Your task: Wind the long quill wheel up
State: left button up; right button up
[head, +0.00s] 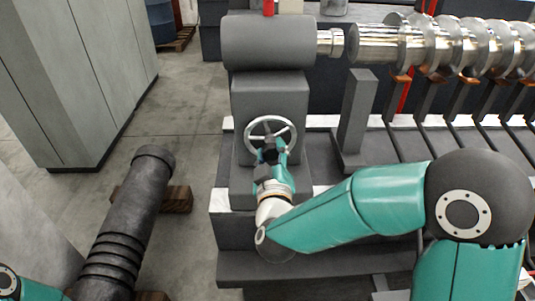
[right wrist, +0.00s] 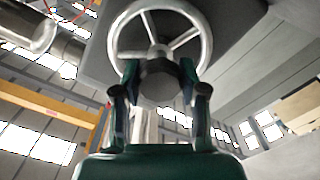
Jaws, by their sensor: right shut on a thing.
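The long quill wheel (head: 270,121) is a pale metal handwheel with spokes on the front of a grey headstock pedestal. My right gripper (head: 271,153) reaches the wheel from below and in front. The contact faces of the fingers are hard to see. My left gripper is out of view.
A dark ribbed barrel (head: 130,215) lies on wooden blocks (head: 178,198) at the left. A shiny ribbed metal shaft (head: 440,45) runs right from the grey headstock (head: 268,42). Grey cabinets (head: 70,75) stand at the left.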

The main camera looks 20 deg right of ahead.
jog(key=shift+a+f+m+b, duration=0.1)
jog(key=shift+f+m+b, duration=0.3)
jog(key=shift+m+b, duration=0.75)
jog(key=m+b, duration=0.4)
jog(key=shift+f, duration=0.1)
jog(key=m+b, duration=0.5)
jog(key=shift+m, duration=0.25)
jog(key=m+b, duration=0.5)
jog(key=m, duration=0.1)
jog(key=m+b, duration=0.3)
jog(key=m, duration=0.1)
jog(key=shift+a, duration=0.1)
jog(key=shift+m+b, duration=0.6)
jog(key=shift+m, duration=0.6)
jog(key=shift+w+r, duration=0.1)
jog(key=shift+r, duration=0.1)
